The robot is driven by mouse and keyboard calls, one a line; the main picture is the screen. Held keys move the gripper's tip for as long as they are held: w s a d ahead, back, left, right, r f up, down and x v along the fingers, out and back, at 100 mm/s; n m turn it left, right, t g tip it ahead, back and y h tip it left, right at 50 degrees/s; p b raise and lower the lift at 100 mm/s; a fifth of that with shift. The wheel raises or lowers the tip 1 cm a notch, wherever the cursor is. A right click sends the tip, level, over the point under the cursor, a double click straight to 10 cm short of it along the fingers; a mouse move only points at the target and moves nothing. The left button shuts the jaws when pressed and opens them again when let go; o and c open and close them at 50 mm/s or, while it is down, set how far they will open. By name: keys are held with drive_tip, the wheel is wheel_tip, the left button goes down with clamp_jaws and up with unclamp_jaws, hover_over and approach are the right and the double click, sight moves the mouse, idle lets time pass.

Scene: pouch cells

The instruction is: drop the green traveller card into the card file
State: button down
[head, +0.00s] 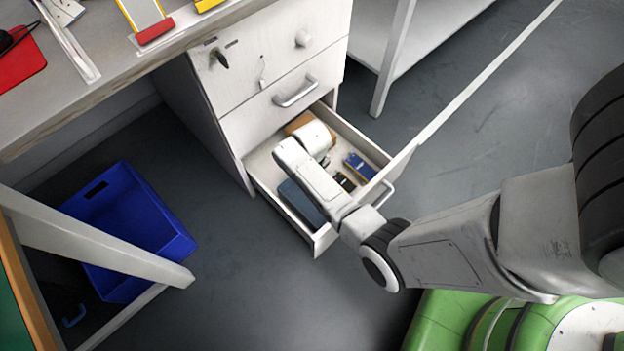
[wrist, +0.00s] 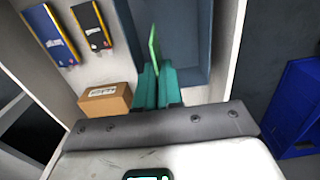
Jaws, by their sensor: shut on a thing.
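The green traveller card (wrist: 154,48) stands upright, seen nearly edge-on in the wrist view. My gripper (wrist: 158,70) has teal fingers, shut on the card's lower part as pictured. A blue-grey open box, apparently the card file (wrist: 219,40), lies beyond the fingers, with the card in front of its opening in this view. I cannot tell whether the card's end is inside it. In the head view the box (head: 303,204) sits at the drawer's near left. There my arm hides the fingers and the card.
The open drawer (head: 325,239) also holds a blue pack (wrist: 48,35), a black pack (wrist: 92,25) and a cardboard box (wrist: 105,99). A blue bin (head: 170,262) stands on the floor to the left. A workbench (head: 115,72) is above left. The drawer walls are close around my wrist.

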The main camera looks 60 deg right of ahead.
drive_tip(key=c, duration=1.2)
unclamp_jaws()
wheel_tip(320, 180, up, 11)
drive_tip(key=p, duration=0.5)
drive_tip(key=shift+p, duration=0.3)
